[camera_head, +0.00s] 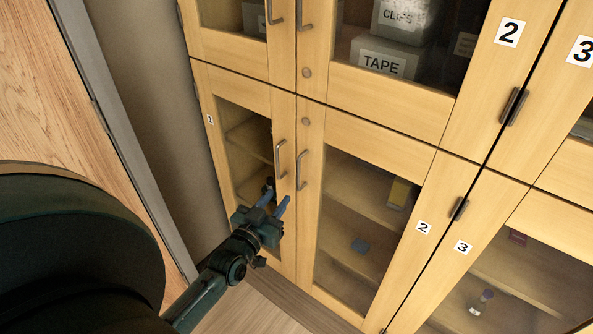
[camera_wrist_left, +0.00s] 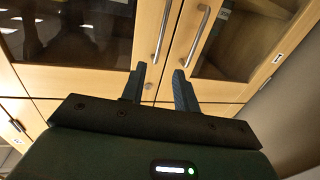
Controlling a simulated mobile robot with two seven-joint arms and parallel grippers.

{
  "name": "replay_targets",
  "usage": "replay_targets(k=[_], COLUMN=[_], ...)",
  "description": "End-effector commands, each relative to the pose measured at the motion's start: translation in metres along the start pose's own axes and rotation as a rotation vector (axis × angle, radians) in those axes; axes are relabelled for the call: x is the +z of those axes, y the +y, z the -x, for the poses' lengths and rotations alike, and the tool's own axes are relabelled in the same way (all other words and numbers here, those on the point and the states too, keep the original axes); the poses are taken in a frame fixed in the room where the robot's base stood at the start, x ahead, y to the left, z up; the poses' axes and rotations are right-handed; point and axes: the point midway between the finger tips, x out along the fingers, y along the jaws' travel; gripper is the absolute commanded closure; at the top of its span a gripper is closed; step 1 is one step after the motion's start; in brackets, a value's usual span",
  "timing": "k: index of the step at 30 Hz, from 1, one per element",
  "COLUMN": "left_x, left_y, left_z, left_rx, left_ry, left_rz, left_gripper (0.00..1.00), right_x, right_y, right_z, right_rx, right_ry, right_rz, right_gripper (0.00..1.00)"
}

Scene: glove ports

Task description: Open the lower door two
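Lower door two (camera_head: 368,150) is a pale wooden door with a glass pane, marked by a "2" label (camera_head: 424,228) near its right edge. It looks shut. Its vertical metal handle (camera_head: 301,170) is at its left edge, below a round lock (camera_head: 306,121). The same handle shows in the left wrist view (camera_wrist_left: 165,32). My left gripper (camera_head: 277,196) is open and empty, in front of lower door one near its handle, below and left of door two's handle. In the left wrist view its two fingers (camera_wrist_left: 159,70) stand apart, with no handle between them. My right gripper is not in view.
Lower door one (camera_head: 245,92), with its own handle (camera_head: 279,158), adjoins on the left. Upper doors, with boxes behind glass, sit above. Lower door three (camera_head: 515,205) is on the right. A grey wall and a wooden panel (camera_head: 50,70) bound the left side. Some floor (camera_head: 270,310) shows below.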

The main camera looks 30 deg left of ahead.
Motion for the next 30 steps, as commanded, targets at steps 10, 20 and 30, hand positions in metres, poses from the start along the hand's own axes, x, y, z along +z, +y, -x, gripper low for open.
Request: replay_targets(k=[10, 20, 30], left_x=[-0.001, 0.000, 0.000], left_y=[0.001, 0.001, 0.001], left_z=[-0.074, -0.111, -0.113], left_rx=[0.002, 0.002, 0.003], left_ry=[0.001, -0.003, -0.003], left_rz=[-0.001, -0.002, -0.002], left_gripper=[0.69, 0.69, 0.71], right_x=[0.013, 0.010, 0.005], right_y=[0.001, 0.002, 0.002], right_z=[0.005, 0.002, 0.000], right_rx=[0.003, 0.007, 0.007], right_ry=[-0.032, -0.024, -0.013], right_rz=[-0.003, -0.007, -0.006], right_gripper=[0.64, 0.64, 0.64])
